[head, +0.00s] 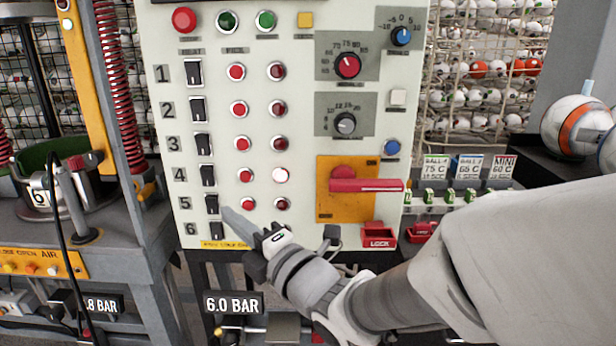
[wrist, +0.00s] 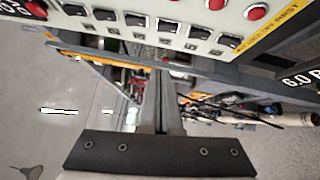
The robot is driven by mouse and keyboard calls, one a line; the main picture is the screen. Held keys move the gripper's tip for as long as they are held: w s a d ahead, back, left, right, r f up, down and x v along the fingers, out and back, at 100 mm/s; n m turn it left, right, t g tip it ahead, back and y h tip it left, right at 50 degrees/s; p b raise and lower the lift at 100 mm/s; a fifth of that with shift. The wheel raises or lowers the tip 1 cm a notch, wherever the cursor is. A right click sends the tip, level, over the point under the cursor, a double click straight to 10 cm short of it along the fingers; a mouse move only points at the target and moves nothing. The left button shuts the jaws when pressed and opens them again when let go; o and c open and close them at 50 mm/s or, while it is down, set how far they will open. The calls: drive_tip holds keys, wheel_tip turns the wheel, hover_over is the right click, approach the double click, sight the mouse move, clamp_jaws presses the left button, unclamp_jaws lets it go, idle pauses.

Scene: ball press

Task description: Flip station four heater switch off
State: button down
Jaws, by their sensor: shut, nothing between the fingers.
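The station four heater switch (head: 208,175) is a black rocker in the left column of the pale control panel (head: 320,20), beside the number 4. Its rocker position is too small to tell surely. In the wrist view the switches run in a tilted row, and the fourth (wrist: 168,25) lies above my fingertips. My gripper (head: 225,210) is shut and empty. In the head view its tips overlap the panel just right of the station five switch (head: 212,204), below and right of switch four. The wrist view shows my closed fingers (wrist: 161,80) apart from the switches.
Row four's right-hand lamp (head: 280,175) glows white; the other lamps in that column look dark red. A red handle (head: 365,185) on an orange plate and a red lock (head: 379,235) sit right of the switches. A press frame (head: 110,120) stands at left.

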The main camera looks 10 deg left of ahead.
approach(201, 173)
drive_tip(key=s+a, duration=0.1)
drive_tip(key=a, duration=0.3)
drive_tip(key=shift+w+a+r+p, duration=0.1)
drive_tip(key=shift+w+a+p, duration=0.1)
drive_tip(key=shift+w, duration=0.9)
drive_tip(key=shift+w+a+r+p, duration=0.1)
drive_tip(key=shift+w+a+p, duration=0.15)
drive_tip(key=shift+w, duration=0.9)
drive_tip(key=shift+w+r+m+h, duration=0.1)
drive_tip(key=shift+w+m+h, duration=0.1)
drive_tip(key=shift+m+h, duration=0.1)
drive_tip(key=shift+s, duration=0.1)
